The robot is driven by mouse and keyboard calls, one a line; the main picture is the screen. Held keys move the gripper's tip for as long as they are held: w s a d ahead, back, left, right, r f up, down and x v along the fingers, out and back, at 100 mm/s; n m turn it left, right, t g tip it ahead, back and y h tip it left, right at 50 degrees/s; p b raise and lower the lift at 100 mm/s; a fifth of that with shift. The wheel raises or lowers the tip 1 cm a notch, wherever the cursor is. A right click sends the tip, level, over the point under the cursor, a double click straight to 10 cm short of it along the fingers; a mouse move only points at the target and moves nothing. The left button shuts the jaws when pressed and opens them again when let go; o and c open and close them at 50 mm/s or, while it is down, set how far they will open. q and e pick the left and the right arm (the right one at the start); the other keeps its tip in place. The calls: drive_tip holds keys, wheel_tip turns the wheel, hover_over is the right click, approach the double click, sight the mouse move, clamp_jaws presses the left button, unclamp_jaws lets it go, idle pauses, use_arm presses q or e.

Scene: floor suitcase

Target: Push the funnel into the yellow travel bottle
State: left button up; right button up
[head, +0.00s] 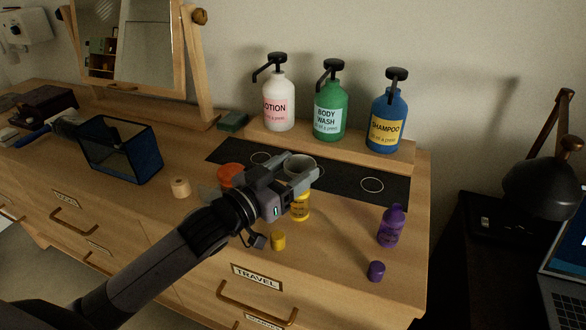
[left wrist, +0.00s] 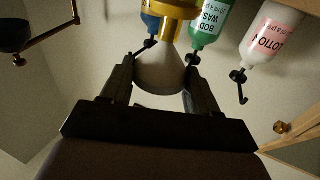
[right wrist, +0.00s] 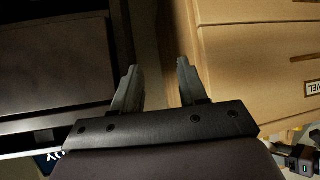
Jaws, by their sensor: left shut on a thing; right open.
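My left gripper (head: 302,166) is shut on the pale grey funnel (head: 299,165) over the dark mat. The yellow travel bottle (head: 300,208) stands directly below the funnel, partly hidden by the gripper. In the left wrist view, the funnel (left wrist: 160,76) sits between the fingers, and its narrow end meets the yellow bottle (left wrist: 178,28). I cannot tell how deep the spout sits in the neck. My right gripper (right wrist: 155,85) is open and empty beside the drawer fronts, outside the head view.
A yellow cap (head: 278,241) lies in front of the bottle. A purple bottle (head: 391,226) and purple cap (head: 376,271) stand to the right. Lotion (head: 279,102), body wash (head: 330,110) and shampoo (head: 387,122) pumps stand behind on a shelf. An orange item (head: 230,174) is left of the gripper.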

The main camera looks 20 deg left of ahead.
use_arm(q)
drive_tip(key=o, duration=1.1)
drive_tip(key=b+v, duration=0.1)
drive_tip(key=v, duration=0.6)
drive_tip(key=shift+s+f, duration=0.1)
drive_tip(key=shift+s, duration=0.05)
